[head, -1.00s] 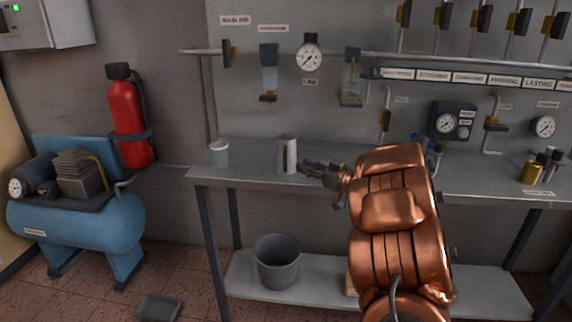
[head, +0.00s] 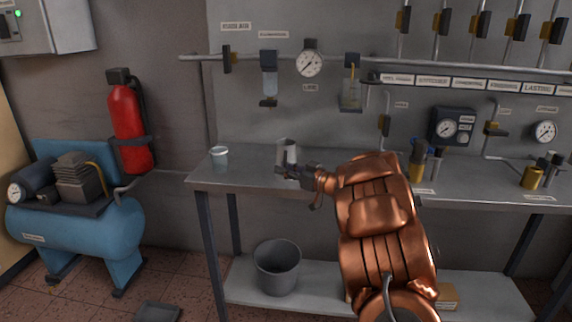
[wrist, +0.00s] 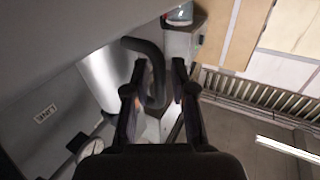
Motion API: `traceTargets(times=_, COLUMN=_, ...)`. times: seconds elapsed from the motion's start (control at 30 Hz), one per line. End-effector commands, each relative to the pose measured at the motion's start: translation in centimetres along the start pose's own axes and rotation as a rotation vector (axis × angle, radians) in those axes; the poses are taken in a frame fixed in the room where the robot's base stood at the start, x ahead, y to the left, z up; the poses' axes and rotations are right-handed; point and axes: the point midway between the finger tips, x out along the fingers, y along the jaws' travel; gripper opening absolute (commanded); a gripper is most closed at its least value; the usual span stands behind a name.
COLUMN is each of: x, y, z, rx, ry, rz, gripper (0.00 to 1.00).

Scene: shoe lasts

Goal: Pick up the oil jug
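The oil jug (head: 287,150) is a grey metal cylinder standing upright on the workbench, left of the middle in the head view. In the wrist view its shiny body (wrist: 103,75) shows to the left, with a dark curved handle (wrist: 156,62) reaching toward me. My gripper (head: 285,170) is at the front of the jug and hides its lower part in the head view. In the wrist view my gripper (wrist: 158,65) is open, with its two fingers on either side of the handle. A gap shows beside the handle, so it does not look clamped.
A small pale cup (head: 219,157) stands on the workbench (head: 240,178) to the left of the jug. A wall panel with pipes and gauges (head: 310,64) rises behind. A brass pot (head: 533,177) stands at the right. A grey bucket (head: 278,267) is on the lower shelf.

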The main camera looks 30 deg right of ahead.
Motion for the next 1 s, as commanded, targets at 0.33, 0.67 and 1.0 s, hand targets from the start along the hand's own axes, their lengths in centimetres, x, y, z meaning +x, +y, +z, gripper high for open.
traceTargets(times=0.33, x=-0.01, y=0.03, z=0.01, rx=0.000, ry=0.000, rz=0.001, gripper=0.06)
traceTargets(times=0.67, x=-0.02, y=0.04, z=0.02, rx=0.000, ry=-0.001, rz=0.001, gripper=0.00)
traceTargets(times=1.0, x=-0.02, y=0.05, z=-0.01, rx=0.000, ry=0.000, rz=0.001, gripper=0.00)
